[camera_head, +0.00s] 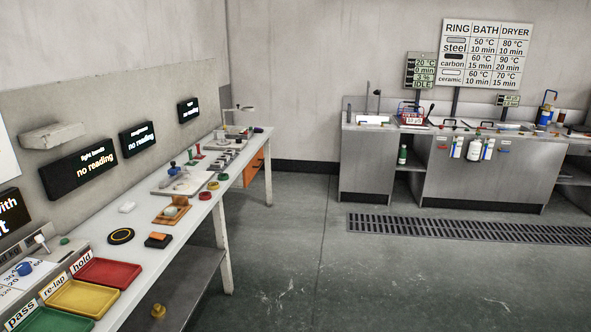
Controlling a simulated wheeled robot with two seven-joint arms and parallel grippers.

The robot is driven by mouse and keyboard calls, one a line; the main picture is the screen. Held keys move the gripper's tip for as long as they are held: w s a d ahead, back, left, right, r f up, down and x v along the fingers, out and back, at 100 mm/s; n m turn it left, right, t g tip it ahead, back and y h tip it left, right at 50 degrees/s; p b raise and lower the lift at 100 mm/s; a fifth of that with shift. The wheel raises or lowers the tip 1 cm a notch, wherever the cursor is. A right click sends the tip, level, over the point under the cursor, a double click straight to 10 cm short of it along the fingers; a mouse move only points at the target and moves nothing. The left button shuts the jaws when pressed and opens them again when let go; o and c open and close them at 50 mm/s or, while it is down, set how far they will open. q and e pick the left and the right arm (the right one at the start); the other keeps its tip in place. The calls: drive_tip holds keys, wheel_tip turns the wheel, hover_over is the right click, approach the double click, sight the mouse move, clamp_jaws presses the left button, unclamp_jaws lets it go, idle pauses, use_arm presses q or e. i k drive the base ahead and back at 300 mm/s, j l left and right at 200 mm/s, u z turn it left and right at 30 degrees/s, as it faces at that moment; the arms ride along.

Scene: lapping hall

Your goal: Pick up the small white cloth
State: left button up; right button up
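A small white item (127,207), which looks like the folded white cloth, lies on the long white bench (150,262) at the left. It sits behind a black ring with a yellow edge (121,236) and to the left of a wooden block holding a pale round piece (172,212). It is too small to make out its weave or folds. Neither of my grippers is in view.
Red (108,272), yellow (82,298) and green (50,320) trays fill the bench's near end. An orange-and-black block (158,240) lies near its front edge. The grey floor (290,250) is open; steel sink cabinets (470,180) stand beyond a floor grate (470,229).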

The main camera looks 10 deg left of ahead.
sight(127, 207)
drive_tip(key=i+u, duration=0.15)
drive_tip(key=i, duration=0.65)
drive_tip(key=i+l+u, duration=0.1)
drive_tip(key=i, duration=0.7)
drive_tip(key=i+l+u, duration=0.15)
drive_tip(key=i, duration=0.65)
drive_tip(key=i+u, duration=0.45)
drive_tip(key=i+l+u, duration=0.15)
drive_tip(key=i+u, duration=0.3)
drive_tip(key=i, duration=0.15)
drive_tip(key=i+l+u, duration=0.6)
drive_tip(key=i+u, duration=0.2)
drive_tip(key=i+l+u, duration=0.3)
drive_tip(key=j, duration=0.1)
